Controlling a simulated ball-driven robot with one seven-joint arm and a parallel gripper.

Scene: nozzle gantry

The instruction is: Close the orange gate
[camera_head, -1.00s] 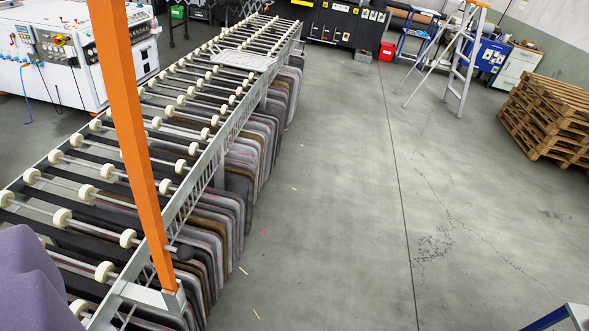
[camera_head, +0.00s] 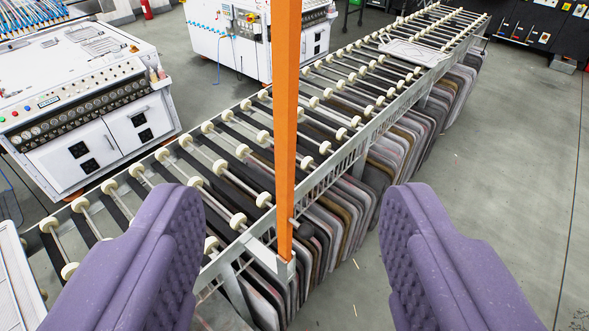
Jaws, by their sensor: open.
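The orange gate (camera_head: 286,120) shows as one upright orange bar near the middle of the view. Its lower end meets a grey metal bracket (camera_head: 272,252) at the side rail of the roller conveyor (camera_head: 235,185); its top is cut off by the frame. My gripper (camera_head: 292,215) has two purple padded fingers, wide apart and with nothing between them touching either one. The bar appears in the gap between the fingers, beyond them. How far off it is I cannot tell exactly.
Grey padded panels (camera_head: 385,165) hang in a row under the conveyor. White machines stand at the left (camera_head: 85,110) and at the back (camera_head: 255,35). The concrete floor (camera_head: 490,150) on the right is open.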

